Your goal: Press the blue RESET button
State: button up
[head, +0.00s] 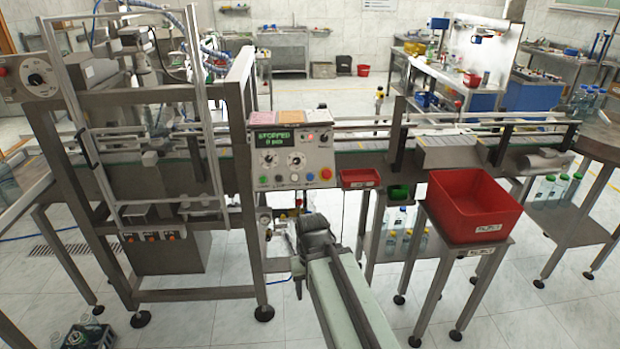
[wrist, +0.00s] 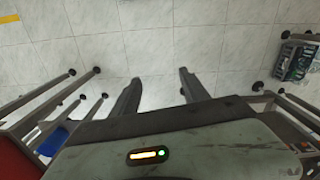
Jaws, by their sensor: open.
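The control panel (head: 256,168) is a light box on the front of the machine, with a green-lit display (head: 273,139) reading "STOPPED". A small blue button (head: 310,176) sits in the panel's bottom row, near its right end; its label is too small to read. My gripper (head: 294,262) is below the panel in the head view, apart from the button and empty. In the wrist view my gripper (wrist: 157,88) has its two fingers spread wide over bare tiled floor. The panel and the blue button do not show in the wrist view.
A small red tray (head: 360,179) projects right of the panel. A large red bin (head: 474,205) stands on a stand further right. The machine frame (head: 240,200) has an upright left of the panel. A crate (head: 88,335) is on the floor at left.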

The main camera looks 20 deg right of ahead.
grip_shut()
dwell(1.5)
